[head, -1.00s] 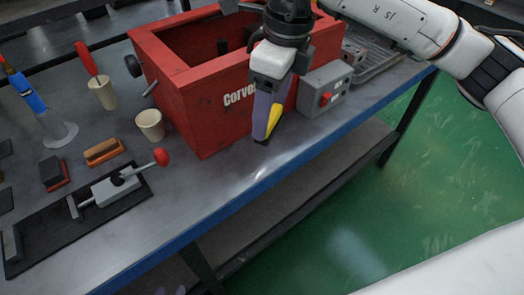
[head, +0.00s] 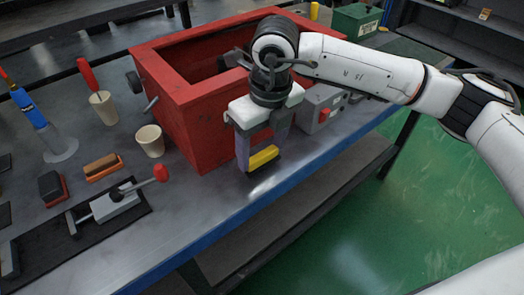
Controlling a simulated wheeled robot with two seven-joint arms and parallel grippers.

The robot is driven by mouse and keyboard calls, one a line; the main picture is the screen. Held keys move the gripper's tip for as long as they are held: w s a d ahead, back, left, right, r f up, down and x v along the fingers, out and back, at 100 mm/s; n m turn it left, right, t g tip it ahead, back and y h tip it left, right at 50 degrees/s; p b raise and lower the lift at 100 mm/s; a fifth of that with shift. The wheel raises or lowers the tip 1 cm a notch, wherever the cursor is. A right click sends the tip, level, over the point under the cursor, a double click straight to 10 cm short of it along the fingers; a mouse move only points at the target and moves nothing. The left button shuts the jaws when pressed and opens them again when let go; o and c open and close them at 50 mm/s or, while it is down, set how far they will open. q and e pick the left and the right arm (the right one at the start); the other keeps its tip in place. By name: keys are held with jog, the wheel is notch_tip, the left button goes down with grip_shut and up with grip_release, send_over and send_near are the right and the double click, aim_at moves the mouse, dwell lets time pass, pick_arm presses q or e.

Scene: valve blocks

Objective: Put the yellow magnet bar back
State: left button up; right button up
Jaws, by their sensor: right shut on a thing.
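My right gripper (head: 260,152) points down in front of the red box (head: 195,120), over the front part of the bench. It is shut on the yellow magnet bar (head: 264,157), which shows between the fingertips. I cannot tell whether the bar touches the bench top. The lettering on the box front is hidden behind my gripper and arm. My left gripper is not in view.
A grey switch box (head: 318,108) with a red button stands right of my gripper. Two cream cups (head: 150,140), a brown brush (head: 103,166) and a clamp with a red knob (head: 160,173) stand left. The bench's blue front edge (head: 225,219) is close.

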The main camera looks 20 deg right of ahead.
jog(key=shift+f, duration=0.6)
jog(key=shift+f, duration=0.2)
jog(key=o, duration=1)
jog(key=shift+r, duration=0.1)
notch_tip(320, 180, up, 12)
jog(key=s, duration=0.1)
jog(key=shift+s+d, duration=0.2)
jog(key=shift+d, duration=0.05)
